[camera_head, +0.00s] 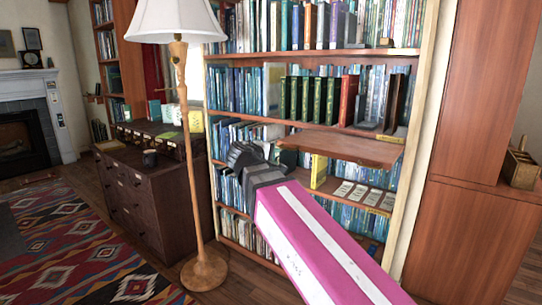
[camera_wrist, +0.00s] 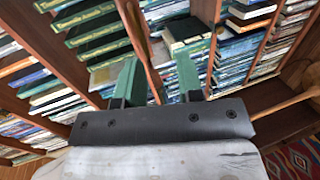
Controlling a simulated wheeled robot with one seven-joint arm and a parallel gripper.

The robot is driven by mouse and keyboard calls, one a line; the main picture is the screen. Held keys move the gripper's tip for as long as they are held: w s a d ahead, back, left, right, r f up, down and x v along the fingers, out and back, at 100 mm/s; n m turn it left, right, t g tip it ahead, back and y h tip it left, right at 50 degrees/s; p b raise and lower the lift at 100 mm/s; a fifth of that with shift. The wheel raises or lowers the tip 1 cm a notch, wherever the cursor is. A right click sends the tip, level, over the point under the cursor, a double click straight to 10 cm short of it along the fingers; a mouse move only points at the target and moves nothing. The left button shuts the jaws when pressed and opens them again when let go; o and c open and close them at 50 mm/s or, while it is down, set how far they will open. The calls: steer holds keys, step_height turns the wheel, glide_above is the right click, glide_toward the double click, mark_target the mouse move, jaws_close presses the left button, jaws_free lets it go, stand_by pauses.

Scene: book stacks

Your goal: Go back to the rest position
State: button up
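My gripper (camera_head: 243,156) is in front of the tall bookcase (camera_head: 340,140) in the head view, at the end of my magenta arm. In the wrist view, my gripper (camera_wrist: 157,78) shows two green-tipped fingers standing apart, with no object held between them. Behind the fingers are shelf boards and rows of books. I cannot tell from these views how far the fingertips are from the shelf.
A floor lamp (camera_head: 186,150) stands close to the left of my gripper. A wooden board (camera_head: 342,147) juts from the bookcase. A dark dresser (camera_head: 150,197) is further left, beside a patterned rug (camera_head: 85,258). A brown cabinet (camera_head: 480,140) stands right.

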steer(key=s+d+f+m+g+y, duration=0.3)
steer(key=d+f, duration=0.3)
steer(key=f, duration=0.8)
steer(key=s+d+f+m+g+y, duration=0.3)
steer(key=s+d+f+m+g, duration=0.1)
steer(key=f, duration=1)
steer(key=s+d+f+m+g+y, duration=0.3)
steer(key=d+f, duration=0.5)
steer(key=f, duration=0.6)
steer(key=shift+s+d+f+m+g, duration=0.2)
steer(key=shift+d+f+m+g, duration=0.15)
steer(key=shift+g, duration=0.55)
